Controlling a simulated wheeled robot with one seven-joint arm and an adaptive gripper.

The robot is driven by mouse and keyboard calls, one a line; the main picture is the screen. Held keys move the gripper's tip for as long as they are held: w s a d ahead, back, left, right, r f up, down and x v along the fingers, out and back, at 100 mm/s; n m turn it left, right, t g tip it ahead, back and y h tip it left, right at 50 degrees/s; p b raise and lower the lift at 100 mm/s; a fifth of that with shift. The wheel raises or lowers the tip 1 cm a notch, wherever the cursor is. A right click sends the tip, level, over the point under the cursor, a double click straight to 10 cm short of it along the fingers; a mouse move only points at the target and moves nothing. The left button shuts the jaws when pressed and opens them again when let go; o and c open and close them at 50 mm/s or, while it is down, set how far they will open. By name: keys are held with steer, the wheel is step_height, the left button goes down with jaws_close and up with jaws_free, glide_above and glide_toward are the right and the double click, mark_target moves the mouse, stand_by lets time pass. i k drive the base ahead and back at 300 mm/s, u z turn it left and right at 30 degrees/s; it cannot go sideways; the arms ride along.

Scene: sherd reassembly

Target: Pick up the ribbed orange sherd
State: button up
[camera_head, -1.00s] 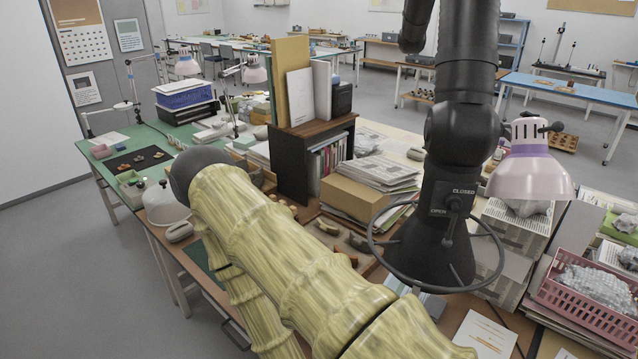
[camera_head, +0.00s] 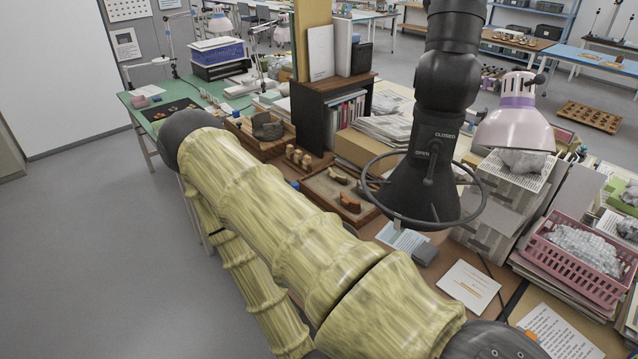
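Several sherds lie in a shallow tray (camera_head: 318,190) on the near bench, partly behind my sleeved arm. One of them is an orange-brown sherd (camera_head: 349,202) near the tray's front right. It is too small here to tell whether it is ribbed. A paler, greyish-tan sherd (camera_head: 338,175) lies behind it. Small orange-tan pieces (camera_head: 299,157) stand in a row in a wooden tray to the left. My yellow-green sleeved arm crosses the foreground, and my gripper is out of the picture, so its state is hidden.
A black extraction hood (camera_head: 428,185) with a wide ring hangs over the bench, just right of the tray. A dark bookcase (camera_head: 308,115) stands behind. A pink-shaded lamp (camera_head: 514,120) and a pink basket (camera_head: 585,262) are at right. Open floor (camera_head: 90,240) lies left.

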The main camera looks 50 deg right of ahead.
mark_target(354, 206)
steer(key=u, duration=0.95)
steer(key=i, duration=0.85)
steer(key=z, duration=3.1)
